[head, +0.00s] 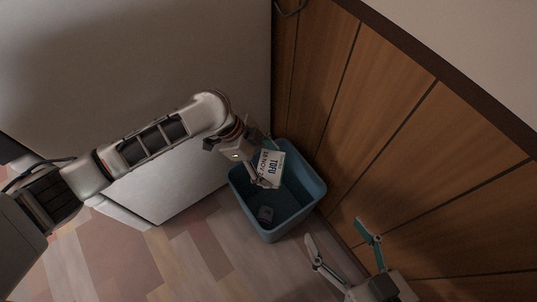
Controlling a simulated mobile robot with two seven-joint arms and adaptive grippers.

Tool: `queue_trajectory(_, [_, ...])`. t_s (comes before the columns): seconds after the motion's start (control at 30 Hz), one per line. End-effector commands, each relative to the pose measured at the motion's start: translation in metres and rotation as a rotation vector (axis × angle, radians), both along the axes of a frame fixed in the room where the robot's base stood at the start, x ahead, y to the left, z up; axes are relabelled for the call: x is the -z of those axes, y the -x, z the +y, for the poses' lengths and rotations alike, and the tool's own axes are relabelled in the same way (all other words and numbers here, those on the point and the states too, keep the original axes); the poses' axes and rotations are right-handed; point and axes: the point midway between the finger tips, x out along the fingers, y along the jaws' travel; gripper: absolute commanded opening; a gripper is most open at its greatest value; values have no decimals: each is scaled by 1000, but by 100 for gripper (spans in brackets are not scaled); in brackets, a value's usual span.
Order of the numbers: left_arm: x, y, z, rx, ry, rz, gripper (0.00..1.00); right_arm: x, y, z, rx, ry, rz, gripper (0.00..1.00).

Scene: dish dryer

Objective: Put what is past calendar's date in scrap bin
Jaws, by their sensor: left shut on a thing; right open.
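The scrap bin (314,187) is a blue-teal open box on the floor, between a pale cabinet and a wooden panel. My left gripper (261,163) is shut on a white tofu package (271,167), over the bin's opening. The package's label reads "TOFU" and a date that looks like "18 NOV", partly unclear. My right gripper (341,241) is open and empty, to the lower right of the bin. The calendar is not in view.
The pale cabinet or appliance (190,50) stands behind and left of the bin. The wooden panel front (400,130) rises close on the right, with a counter edge above it. The patchwork wood floor (190,255) is clear in front.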

Motion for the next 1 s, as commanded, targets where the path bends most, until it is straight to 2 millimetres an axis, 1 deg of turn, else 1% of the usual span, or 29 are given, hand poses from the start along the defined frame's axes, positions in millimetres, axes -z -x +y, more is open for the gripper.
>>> queue_trajectory(0.03, [10,3,0,-1,3,9,42,4,1,2,5,-15,9,70])
queue_trajectory(0.1, [13,2,0,-1,2,6,42,1,0,4,9,-33,4,70])
queue_trajectory(0.4, [10,-2,0,-2,2,-5,42,-6,-2,8,11,-53,-8,70])
queue_trajectory(0.43, [10,-2,0,-2,2,-5,75,-6,-3,8,12,-53,-8,70])
queue_trajectory(0.5, [10,-2,0,-1,2,-4,92,-6,-2,8,12,-53,-8,70])
queue_trajectory(0.83, [12,0,1,0,-1,-1,92,-3,-1,5,16,-47,-1,70])
queue_trajectory(0.93, [8,-1,3,-1,-1,-2,92,-3,-1,5,16,-46,0,70])
queue_trajectory(1.0, [2,-2,6,-1,1,-4,92,-3,-1,6,15,-46,-1,70])
